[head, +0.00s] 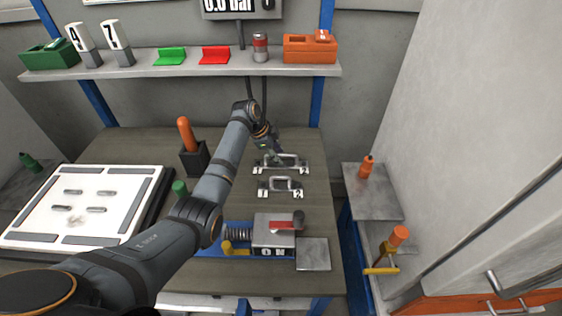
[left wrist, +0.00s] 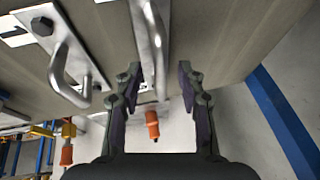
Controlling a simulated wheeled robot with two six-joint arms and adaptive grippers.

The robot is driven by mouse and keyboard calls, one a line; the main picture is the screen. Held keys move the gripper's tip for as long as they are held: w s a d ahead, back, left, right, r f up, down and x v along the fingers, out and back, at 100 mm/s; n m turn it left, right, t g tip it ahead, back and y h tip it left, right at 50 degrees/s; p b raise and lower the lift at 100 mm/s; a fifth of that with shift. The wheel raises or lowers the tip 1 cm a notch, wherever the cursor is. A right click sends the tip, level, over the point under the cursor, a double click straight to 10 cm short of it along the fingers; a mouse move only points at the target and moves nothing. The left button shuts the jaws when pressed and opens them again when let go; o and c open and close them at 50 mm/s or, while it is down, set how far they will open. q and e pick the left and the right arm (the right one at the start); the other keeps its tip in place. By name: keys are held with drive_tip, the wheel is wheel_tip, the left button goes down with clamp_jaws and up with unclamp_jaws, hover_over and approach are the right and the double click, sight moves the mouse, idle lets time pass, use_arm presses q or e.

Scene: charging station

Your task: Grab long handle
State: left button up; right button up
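The long handle (head: 290,156) is a grey metal bar on a plate, the farther of two handles on the workbench. The short handle (head: 287,180) sits just nearer. My left gripper (head: 271,150) is at the left part of the long handle, partly hidden by its own arm. In the left wrist view, my left gripper (left wrist: 160,78) is open, and the long handle (left wrist: 152,40) runs between and beyond its fingertips, with gaps on both sides. The short handle (left wrist: 62,75) is to the left there. My right gripper is not in view.
A clamp-like device (head: 274,238) with a red lever stands at the bench front. A white panel (head: 78,208) lies left, and an orange-handled tool in a black holder (head: 194,158) stands behind my arm. A shelf (head: 180,69) spans the back. A grey wall (head: 460,130) rises right.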

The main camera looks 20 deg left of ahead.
use_arm(q)
drive_tip(key=shift+x, duration=0.8)
drive_tip(key=shift+a, duration=0.1)
clamp_jaws()
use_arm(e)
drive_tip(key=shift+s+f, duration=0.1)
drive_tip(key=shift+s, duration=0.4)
use_arm(q)
drive_tip(key=shift+w, duration=0.1)
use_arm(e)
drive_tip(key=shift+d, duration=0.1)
use_arm(q)
drive_tip(key=shift+r, duration=0.15)
